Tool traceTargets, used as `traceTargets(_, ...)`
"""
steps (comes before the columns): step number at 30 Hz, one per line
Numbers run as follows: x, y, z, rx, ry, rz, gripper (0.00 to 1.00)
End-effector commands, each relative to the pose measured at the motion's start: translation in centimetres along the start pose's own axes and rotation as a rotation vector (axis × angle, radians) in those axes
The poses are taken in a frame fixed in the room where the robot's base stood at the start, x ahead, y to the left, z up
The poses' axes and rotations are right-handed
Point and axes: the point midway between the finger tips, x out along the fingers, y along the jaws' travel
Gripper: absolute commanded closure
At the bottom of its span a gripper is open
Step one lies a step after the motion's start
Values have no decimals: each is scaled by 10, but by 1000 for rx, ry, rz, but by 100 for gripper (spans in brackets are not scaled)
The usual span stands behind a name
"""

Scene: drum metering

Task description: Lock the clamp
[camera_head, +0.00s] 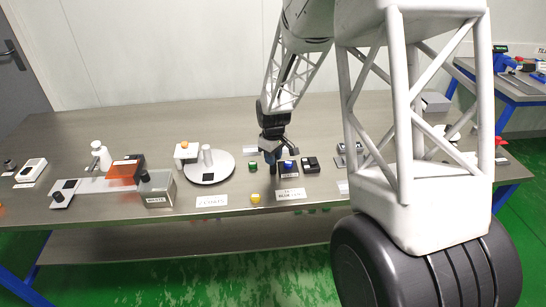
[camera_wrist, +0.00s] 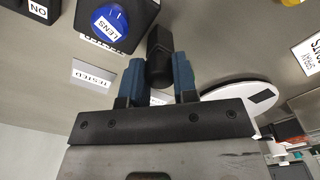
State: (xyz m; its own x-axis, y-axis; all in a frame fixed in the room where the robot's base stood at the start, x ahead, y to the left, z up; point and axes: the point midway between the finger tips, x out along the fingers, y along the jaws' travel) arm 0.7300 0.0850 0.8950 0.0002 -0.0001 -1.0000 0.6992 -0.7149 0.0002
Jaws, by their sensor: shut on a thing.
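My gripper (camera_head: 270,157) is low over the middle of the table, between the white round plate and the box with the blue knob. In the wrist view, the two blue fingers of my gripper (camera_wrist: 158,76) are closed on a black upright piece (camera_wrist: 159,48), which looks like a handle or lever. The fingers hide part of it, and its base is hard to see. I cannot tell for sure that this black piece belongs to the clamp. No part in view carries a readable clamp label.
A blue knob marked LENS (camera_wrist: 109,22) on a black box is close beside the held piece. A white round plate (camera_wrist: 238,98) lies on the other side. In the head view, a black box (camera_head: 311,165), a yellow knob (camera_head: 255,198) and a grey WASTE bin (camera_head: 158,190) stand nearby.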

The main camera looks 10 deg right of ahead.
Motion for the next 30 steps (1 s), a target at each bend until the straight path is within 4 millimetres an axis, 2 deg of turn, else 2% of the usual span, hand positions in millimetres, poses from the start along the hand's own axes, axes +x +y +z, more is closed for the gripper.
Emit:
traceTargets(11, 0, 0, 0, 143, -1, -1, 97)
traceTargets(30, 0, 0, 0, 715, 0, 0, 97)
